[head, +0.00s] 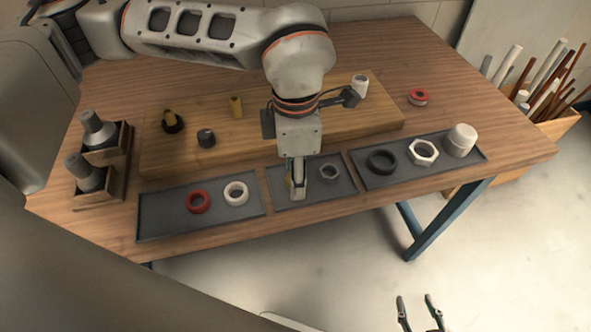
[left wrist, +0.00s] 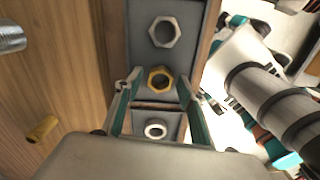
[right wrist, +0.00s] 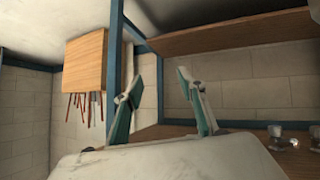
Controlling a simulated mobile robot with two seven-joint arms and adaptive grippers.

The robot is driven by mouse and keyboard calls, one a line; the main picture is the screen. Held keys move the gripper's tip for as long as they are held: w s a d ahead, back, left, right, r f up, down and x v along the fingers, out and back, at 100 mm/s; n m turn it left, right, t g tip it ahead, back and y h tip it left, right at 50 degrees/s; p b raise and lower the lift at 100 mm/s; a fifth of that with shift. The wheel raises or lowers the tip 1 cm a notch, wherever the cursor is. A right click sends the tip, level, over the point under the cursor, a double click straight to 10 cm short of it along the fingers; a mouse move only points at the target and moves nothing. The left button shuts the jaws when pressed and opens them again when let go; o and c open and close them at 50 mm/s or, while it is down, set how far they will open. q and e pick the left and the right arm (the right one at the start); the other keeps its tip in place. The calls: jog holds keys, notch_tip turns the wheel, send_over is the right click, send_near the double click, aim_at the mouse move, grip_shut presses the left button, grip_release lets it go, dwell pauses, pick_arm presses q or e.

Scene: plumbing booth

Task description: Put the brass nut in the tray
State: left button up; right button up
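The brass nut (left wrist: 160,78) lies in the small middle tray (head: 283,200), beside a grey hex nut (head: 330,171), which also shows in the left wrist view (left wrist: 165,31). In the head view my left gripper (head: 298,192) points down into this tray and largely hides the brass nut. In the left wrist view its fingers (left wrist: 158,88) are spread, one on each side of the nut, with gaps visible. My right gripper (head: 420,306) is open and empty, low in front of the table; its spread fingers show in the right wrist view (right wrist: 162,85).
The left tray (head: 160,222) holds a red ring (head: 198,201) and a white ring (head: 236,193). The right tray (head: 400,181) holds a black ring, a pale hex nut and a white cap. A wooden board (head: 270,132) with fittings lies behind.

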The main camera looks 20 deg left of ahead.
pick_arm(q)
jog(key=shift+r, duration=0.1)
notch_tip(320, 180, up, 12)
jog(key=p, duration=0.1)
dwell(0.6)
dwell(0.3)
